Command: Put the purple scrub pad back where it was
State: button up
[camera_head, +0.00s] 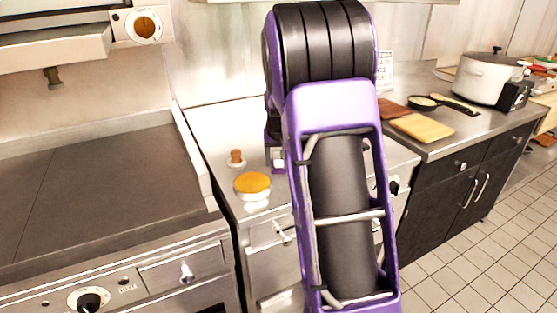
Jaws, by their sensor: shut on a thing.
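The purple scrub pad cannot be made out in the head view. My purple and black arm fills the middle of the picture and covers part of the steel counter (223,140). A small dark and purple part near the end of my arm shows at the left edge of the big arm link, above the counter. My gripper's fingers are hidden behind the arm, so what is between them does not show.
An orange-topped round thing (252,184) and a small brown stopper-like thing (236,157) stand on the counter, left of my arm. A dark griddle (105,190) lies left. Right are a cutting board (422,127), a pan (424,102) and a white pot (490,78).

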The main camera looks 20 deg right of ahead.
jog(key=shift+f, duration=0.1)
jog(key=o, duration=1.2)
jog(key=shift+r, duration=0.25)
jog(key=p+v, duration=0.1)
jog(key=v, duration=1.1)
jog(key=shift+p, duration=0.35)
